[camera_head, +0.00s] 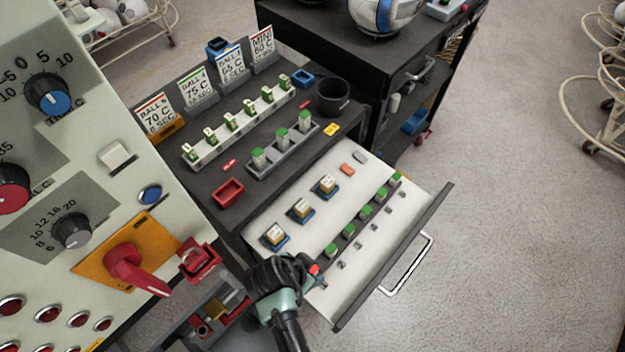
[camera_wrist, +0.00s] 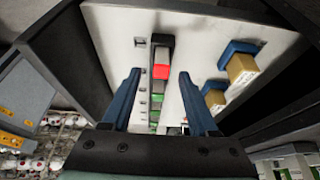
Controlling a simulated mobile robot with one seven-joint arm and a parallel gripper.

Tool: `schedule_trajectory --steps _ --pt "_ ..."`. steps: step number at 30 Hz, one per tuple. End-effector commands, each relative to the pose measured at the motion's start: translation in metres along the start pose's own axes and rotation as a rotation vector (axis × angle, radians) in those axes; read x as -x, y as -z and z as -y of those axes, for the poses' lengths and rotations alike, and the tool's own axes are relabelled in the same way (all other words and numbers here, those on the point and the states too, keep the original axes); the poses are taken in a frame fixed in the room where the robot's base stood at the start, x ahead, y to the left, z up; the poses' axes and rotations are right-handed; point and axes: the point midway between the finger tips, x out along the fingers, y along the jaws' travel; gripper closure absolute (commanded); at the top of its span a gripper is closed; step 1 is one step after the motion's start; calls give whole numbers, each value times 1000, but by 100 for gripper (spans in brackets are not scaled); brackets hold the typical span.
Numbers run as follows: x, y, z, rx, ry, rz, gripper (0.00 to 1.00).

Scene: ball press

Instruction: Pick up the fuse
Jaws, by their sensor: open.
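A fuse-like block with a red end (camera_wrist: 160,72) sits at one end of a dark strip in the open drawer (camera_head: 300,180). Its red part also shows in the head view (camera_head: 314,269), beside my gripper. Several green-topped pieces (camera_head: 349,230) stand along the same strip. My gripper (camera_wrist: 159,76) is open over the drawer, with its two blue fingers on either side of the strip in the wrist view. The red-ended block shows between the fingertips, and nothing is held. I cannot tell the height gap. In the head view my gripper's body partly hides the drawer's near corner.
Three tan blocks on blue bases (camera_head: 301,208) stand in the drawer, left of the strip. The drawer's handle (camera_head: 410,265) juts out at right. A control panel with a red lever (camera_head: 135,272) stands at left. Open floor (camera_head: 520,200) lies right.

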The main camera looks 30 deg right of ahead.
Motion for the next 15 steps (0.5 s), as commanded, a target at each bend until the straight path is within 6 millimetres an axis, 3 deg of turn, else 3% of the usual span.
schedule_trajectory --steps 7,15 --pt "-30 1 0 -1 -2 0 40" --pt "-37 0 0 0 0 0 40"
